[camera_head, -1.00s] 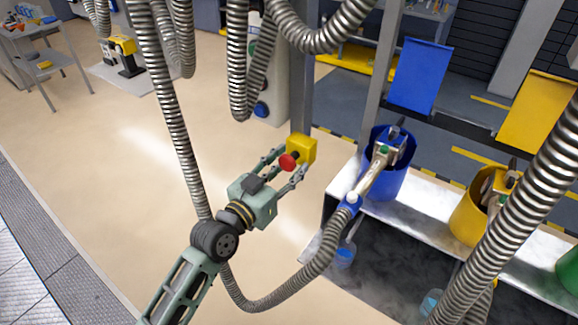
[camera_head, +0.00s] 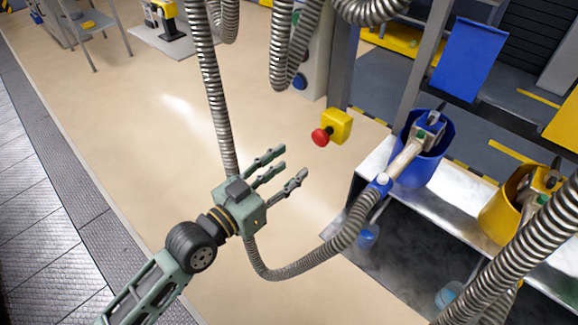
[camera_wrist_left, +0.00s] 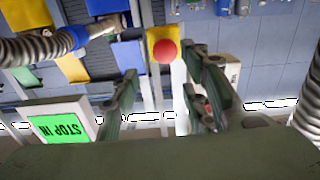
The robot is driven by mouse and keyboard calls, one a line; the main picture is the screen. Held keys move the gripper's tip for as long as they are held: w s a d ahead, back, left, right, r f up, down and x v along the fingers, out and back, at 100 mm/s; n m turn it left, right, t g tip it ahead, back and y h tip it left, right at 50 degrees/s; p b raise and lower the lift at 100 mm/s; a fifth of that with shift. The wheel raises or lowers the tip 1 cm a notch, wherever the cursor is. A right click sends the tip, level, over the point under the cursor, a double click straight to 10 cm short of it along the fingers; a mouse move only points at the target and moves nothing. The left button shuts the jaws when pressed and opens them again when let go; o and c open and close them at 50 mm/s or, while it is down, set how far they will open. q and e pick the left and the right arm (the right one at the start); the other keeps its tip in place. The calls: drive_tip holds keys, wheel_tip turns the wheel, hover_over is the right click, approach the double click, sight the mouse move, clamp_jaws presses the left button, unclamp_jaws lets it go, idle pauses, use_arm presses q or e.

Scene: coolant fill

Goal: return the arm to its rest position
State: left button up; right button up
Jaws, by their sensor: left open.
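My left gripper (camera_head: 279,172) is green-grey with several dark-jointed fingers. It is open and empty, held in the air over the beige floor in the head view. A yellow box with a red push button (camera_head: 332,127) is up and to the right of its fingertips, with a clear gap between them. In the left wrist view the red button on its yellow box (camera_wrist_left: 164,50) shows beyond the open fingers (camera_wrist_left: 160,90). My right gripper is not in view.
A blue bucket (camera_head: 437,168) with a hose nozzle stands on a metal bench (camera_head: 378,165), and a yellow bucket (camera_head: 497,217) is to its right. Ribbed hoses (camera_head: 213,90) hang near my left arm. A green screen (camera_wrist_left: 60,129) shows in the wrist view. Open floor lies to the left.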

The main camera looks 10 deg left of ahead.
use_arm(q)
drive_tip(key=w+a+f+n+g+y+b, duration=0.1)
drive_tip(key=a+f+y, duration=0.25)
drive_tip(key=f, duration=0.85)
drive_tip(key=a+f+n+g+y+b, duration=0.15)
drive_tip(key=a+f, duration=0.25)
drive_tip(key=f, duration=0.9)
drive_tip(key=s+a+f+n+g+y, duration=0.1)
drive_tip(key=s+a+f, duration=0.2)
drive_tip(key=f, duration=0.5)
drive_tip(key=s+a+f+n+g+y, duration=0.15)
drive_tip(key=s+f, duration=0.25)
drive_tip(key=f, duration=0.5)
drive_tip(key=s+a+f+g+y+b, duration=0.1)
drive_tip(key=s+a+f+g, duration=0.1)
drive_tip(key=s+f, duration=0.7)
drive_tip(key=s+a+f+g+y+b, duration=0.1)
drive_tip(key=s+a+f+g, duration=0.2)
drive_tip(key=s+f, duration=0.55)
drive_tip(key=s+f+g, duration=0.1)
drive_tip(key=s+f, duration=0.2)
drive_tip(key=s, duration=0.6)
drive_tip(key=s+f+g+y+b, duration=0.1)
drive_tip(key=s+f, duration=0.3)
drive_tip(key=s, duration=0.6)
drive_tip(key=shift+g, duration=0.8)
drive_tip(key=shift+a+f, duration=0.1)
drive_tip(key=shift+c, duration=0.2)
